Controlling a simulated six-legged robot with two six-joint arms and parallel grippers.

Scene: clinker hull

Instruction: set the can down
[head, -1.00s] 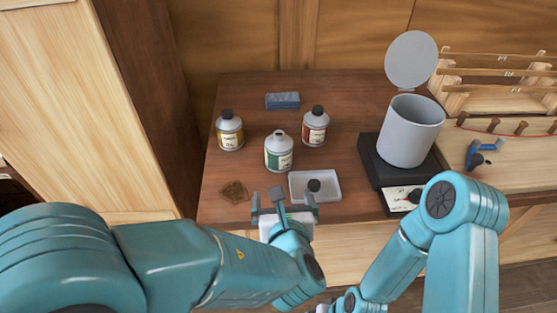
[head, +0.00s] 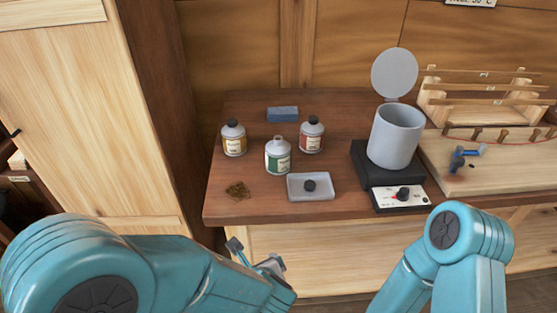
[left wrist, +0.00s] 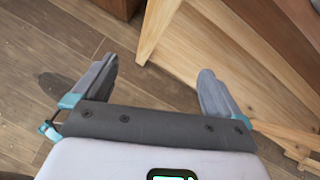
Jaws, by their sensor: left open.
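A can with a green label (head: 278,158) stands upright and uncapped on the dark wooden bench. A capped can with a yellow label (head: 234,140) stands to its left, and a capped can with a red label (head: 311,136) to its right and behind. A shallow grey tray (head: 296,192) in front holds a dark cap (head: 310,185). My left gripper (head: 254,252) is below and in front of the bench edge, apart from every can. In the left wrist view its jaws (left wrist: 155,78) are open and empty above the floor. My right gripper is out of view.
A grey pot (head: 396,138) with its lid raised sits on a black heater with a dial (head: 402,195). A blue block (head: 283,114) lies at the back; a brown clump (head: 238,190) lies front left. A wooden rack (head: 490,100) and blue tool (head: 465,157) are at right.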

